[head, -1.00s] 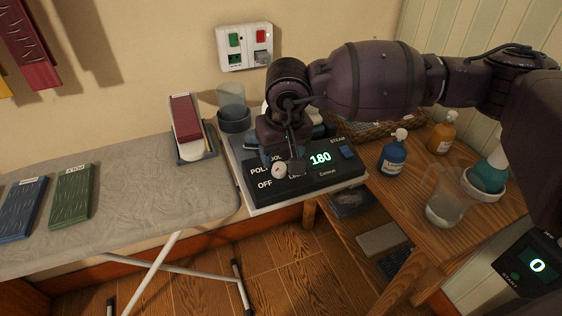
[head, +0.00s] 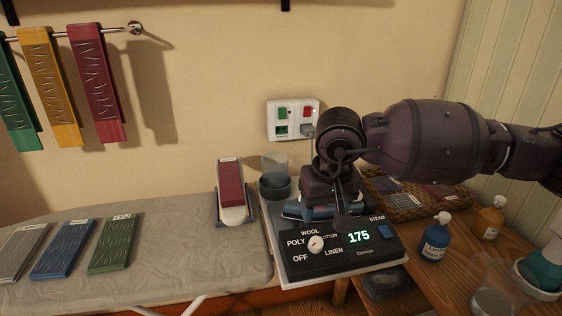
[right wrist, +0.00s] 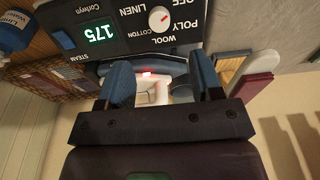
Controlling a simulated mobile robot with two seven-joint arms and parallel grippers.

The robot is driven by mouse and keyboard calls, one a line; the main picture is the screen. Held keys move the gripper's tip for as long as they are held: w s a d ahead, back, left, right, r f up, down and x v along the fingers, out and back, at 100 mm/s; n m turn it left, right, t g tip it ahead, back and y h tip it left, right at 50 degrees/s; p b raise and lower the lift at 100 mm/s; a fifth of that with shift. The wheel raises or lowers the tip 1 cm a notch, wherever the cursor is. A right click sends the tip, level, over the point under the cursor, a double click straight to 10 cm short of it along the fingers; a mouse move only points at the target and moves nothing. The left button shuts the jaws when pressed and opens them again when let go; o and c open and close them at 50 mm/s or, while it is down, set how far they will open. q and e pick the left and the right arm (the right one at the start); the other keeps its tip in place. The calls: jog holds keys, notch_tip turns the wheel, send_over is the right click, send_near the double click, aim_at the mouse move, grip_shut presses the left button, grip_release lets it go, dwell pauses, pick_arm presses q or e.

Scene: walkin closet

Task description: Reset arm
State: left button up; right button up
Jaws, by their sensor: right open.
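My right arm comes in from the right in the head view. Its gripper (head: 325,208) hangs just behind and above the iron station's control panel (head: 340,248). In the right wrist view the two blue fingers (right wrist: 162,88) stand apart with no object clearly held between them. The panel also shows there upside down (right wrist: 125,28), with a white dial and a green 175 readout. A lit red spot and pale parts show beyond the fingers. The fingertips are partly hidden in the head view, and I cannot tell whether they touch the station. My left gripper is out of view.
A blue bottle (head: 435,240), an orange bottle (head: 490,220) and a basket (head: 415,198) stand right of the station. A switch plate (head: 292,120) is on the wall.

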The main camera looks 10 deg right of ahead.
jog(key=s+a+f+m+g+y, duration=0.2)
jog(key=s+a+m+g+y, duration=0.1)
jog(key=s+a+m+y, duration=0.4)
jog(key=s+a+f+m+g+y, duration=0.3)
jog(key=s+a+m+y, duration=0.3)
jog(key=a, duration=0.3)
jog(key=w+d+f+n+t+h+p, duration=0.15)
jog(key=d+f+n+t, duration=0.4)
jog(key=n+t, duration=0.8)
jog(key=w+d+f+n+t+h, duration=0.25)
jog(key=d+n+t, duration=0.55)
jog(key=n, duration=1)
jog(key=s+d+f+m+g+h, duration=0.3)
jog(key=s+d+f+m, duration=0.3)
jog(key=s+f+m, duration=0.2)
jog(key=s+d+f+m+g+h, duration=0.3)
jog(key=s+d+f+m+h, duration=0.3)
jog(key=s+f+m, duration=0.2)
jog(key=shift+d+f+m, duration=0.4)
jog(key=shift+f+m, duration=0.45)
jog(key=shift+f, duration=0.05)
